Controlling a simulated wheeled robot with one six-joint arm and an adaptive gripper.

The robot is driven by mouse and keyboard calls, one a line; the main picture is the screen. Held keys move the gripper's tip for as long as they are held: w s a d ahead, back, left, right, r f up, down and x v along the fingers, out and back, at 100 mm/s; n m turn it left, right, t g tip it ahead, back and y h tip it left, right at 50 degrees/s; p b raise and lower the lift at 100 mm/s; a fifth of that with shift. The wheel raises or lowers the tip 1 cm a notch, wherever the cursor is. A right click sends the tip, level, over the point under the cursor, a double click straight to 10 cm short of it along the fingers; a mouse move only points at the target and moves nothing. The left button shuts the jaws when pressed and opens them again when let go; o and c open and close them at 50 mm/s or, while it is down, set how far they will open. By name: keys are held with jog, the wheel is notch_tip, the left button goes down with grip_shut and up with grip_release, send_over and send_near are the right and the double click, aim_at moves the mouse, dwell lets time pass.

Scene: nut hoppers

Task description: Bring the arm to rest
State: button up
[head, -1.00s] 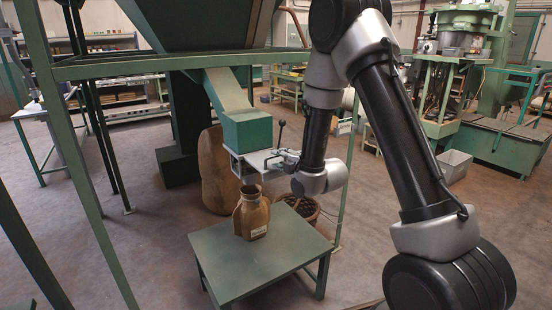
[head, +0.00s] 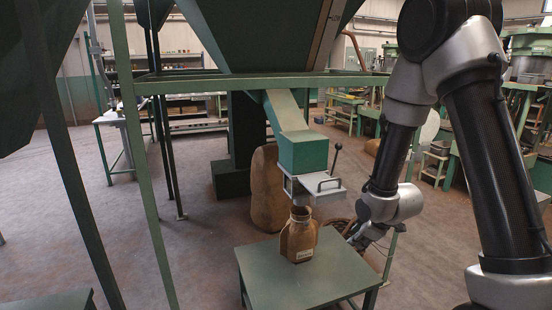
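My arm stands at the right of the head view, bent down at the wrist. My gripper (head: 357,237) is small and dark below the wrist, beside the jar and apart from it. Its fingers are too small and dark to read. A brown jar (head: 298,241) with a pale label stands upright on a green table (head: 297,278). The hopper's green chute outlet (head: 303,154) hangs above the jar's mouth. A grey gate plate with a handle (head: 318,187) sits under the outlet, and a lever with a dark knob (head: 336,158) sticks up beside it.
A green frame post (head: 146,190) stands left of the chute, with a crossbar above it. Open floor lies at the left.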

jog(key=s+d+r+m, duration=0.2)
jog(key=s+r+m, duration=0.2)
jog(key=s+r, duration=0.5)
jog(key=s+d+r+m+g+h, duration=0.1)
jog(key=s+d+r+m, duration=0.2)
jog(key=s+r, duration=0.6)
jog(key=s+d+r+m+g, duration=0.1)
jog(key=s+d+r+m, duration=0.2)
jog(key=s+r, duration=0.6)
jog(key=shift+s+d+r+m+h, duration=0.2)
jog(key=shift+r+m+h, duration=0.1)
jog(key=shift+m, duration=0.8)
